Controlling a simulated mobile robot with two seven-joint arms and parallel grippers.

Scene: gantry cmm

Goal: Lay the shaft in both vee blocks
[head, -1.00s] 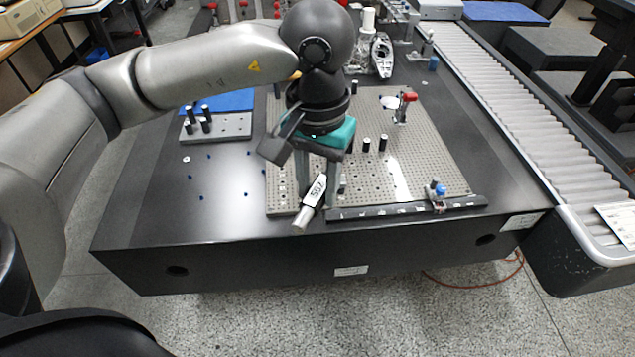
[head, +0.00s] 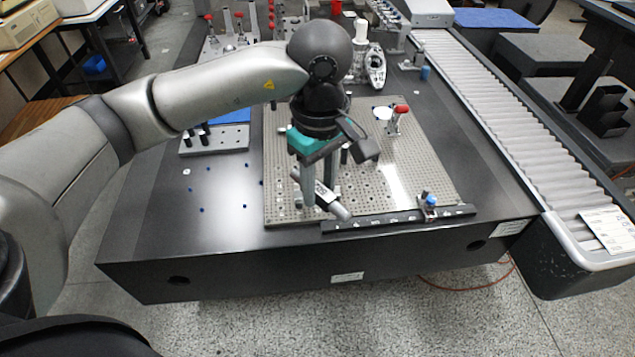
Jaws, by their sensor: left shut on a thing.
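My left gripper (head: 319,194) hangs over the front left part of the perforated plate (head: 430,180), pointing down. It is shut on the shaft (head: 341,211), a short grey metal cylinder with a white printed label. The shaft is tilted, its near end pointing to the lower right by the plate's front edge. I cannot tell whether it touches anything below. I cannot make out the two vee blocks; the gripper and arm cover part of the plate. My right gripper is not in view.
A black rail (head: 385,218) with a small blue-topped fitting (head: 428,203) runs along the plate's front edge. A red-handled clamp (head: 396,119) stands at the plate's back right. A grey block with black posts (head: 215,140) lies left. A roller conveyor (head: 500,120) borders the right.

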